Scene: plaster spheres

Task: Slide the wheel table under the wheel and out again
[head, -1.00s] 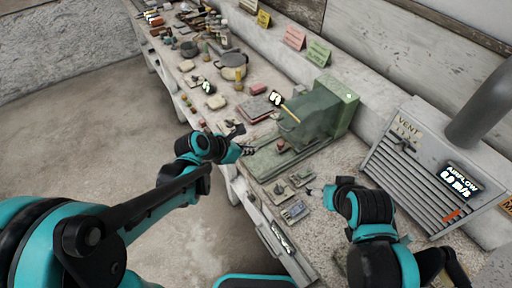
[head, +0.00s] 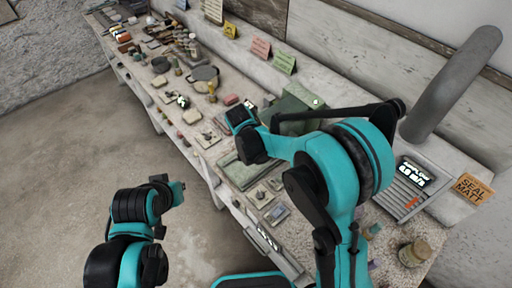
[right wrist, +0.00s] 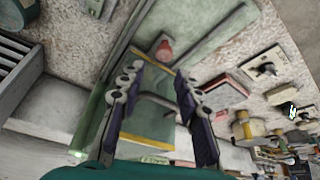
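The green grinding machine (head: 298,103) stands on the bench, largely covered by my right arm in the head view. Its flat green bed (head: 238,172) shows in front of my arm. In the right wrist view, the green machine body (right wrist: 150,125) with a yellow stripe lies between the fingers, and a red knob (right wrist: 165,49) sits just beyond the fingertips. My right gripper (right wrist: 158,72) is open and empty above the machine. I cannot make out the wheel clearly. My left arm's end (head: 176,192) is away from the bench, over the floor; its fingers are hidden.
A grey vent box (head: 408,188) and thick pipe (head: 450,85) stand on the right. A small jar (head: 414,252) is at the near right. Small blocks, a grey pan (head: 205,74) and tools crowd the bench to the left. The floor (head: 90,150) is clear.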

